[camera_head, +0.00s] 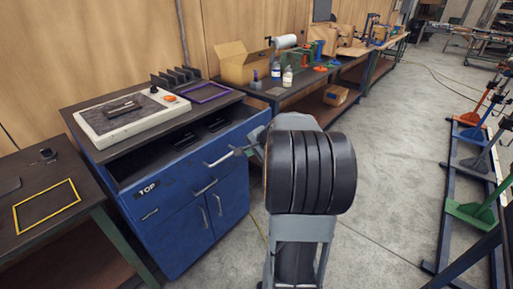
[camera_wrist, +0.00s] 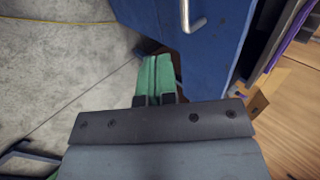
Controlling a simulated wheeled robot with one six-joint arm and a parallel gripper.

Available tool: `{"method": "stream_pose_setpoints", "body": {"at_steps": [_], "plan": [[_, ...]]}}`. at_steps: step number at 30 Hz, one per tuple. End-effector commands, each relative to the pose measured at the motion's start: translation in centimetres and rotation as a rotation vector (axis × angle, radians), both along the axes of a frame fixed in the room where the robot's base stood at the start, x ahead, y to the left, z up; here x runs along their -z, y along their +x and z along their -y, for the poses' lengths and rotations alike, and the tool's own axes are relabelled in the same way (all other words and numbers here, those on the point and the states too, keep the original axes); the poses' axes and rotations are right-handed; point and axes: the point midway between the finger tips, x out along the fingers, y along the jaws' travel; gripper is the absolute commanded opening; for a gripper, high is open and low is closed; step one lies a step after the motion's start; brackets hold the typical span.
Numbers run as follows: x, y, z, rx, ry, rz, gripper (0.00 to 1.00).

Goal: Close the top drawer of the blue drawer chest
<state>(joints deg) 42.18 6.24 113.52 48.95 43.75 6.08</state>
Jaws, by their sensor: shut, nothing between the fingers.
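The blue drawer chest (camera_head: 175,235) stands left of centre in the head view. Its top drawer (camera_head: 178,177), labelled "TOP", is pulled out, and its dark inside with black items shows behind the front. A bar handle (camera_head: 220,159) sits on the drawer front. In the wrist view the blue drawer front (camera_wrist: 215,60) and a metal handle (camera_wrist: 190,18) lie just beyond my gripper (camera_wrist: 157,60). Its green fingers are together and empty, close to the blue front; I cannot tell whether they touch. In the head view my arm hides most of the gripper.
A white device (camera_head: 125,115) and a purple frame (camera_head: 205,92) lie on the chest top. A bench with a yellow frame (camera_head: 47,205) stands at left. A workbench with a cardboard box (camera_head: 243,64) runs behind. Floor at right is open up to a rack (camera_head: 448,220).

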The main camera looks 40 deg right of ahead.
Motion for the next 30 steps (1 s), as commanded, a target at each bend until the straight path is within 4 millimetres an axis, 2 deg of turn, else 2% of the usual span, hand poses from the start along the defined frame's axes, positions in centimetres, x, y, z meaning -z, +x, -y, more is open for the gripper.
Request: {"method": "stream_pose_setpoints", "body": {"at_steps": [1,5,12,18,30], "plan": [[0.9,0.7,-0.2,-0.001,0.003,-0.002,0.0],[2.6,2.1,-0.5,-0.003,0.001,-0.002,0.0],[2.9,4.9,-1.0,-0.003,-0.001,-0.001,0.0],[3.1,5.8,-1.1,-0.003,-0.001,0.0,0.0],[3.2,6.0,-1.1,-0.002,-0.001,0.0,0.0]]}}
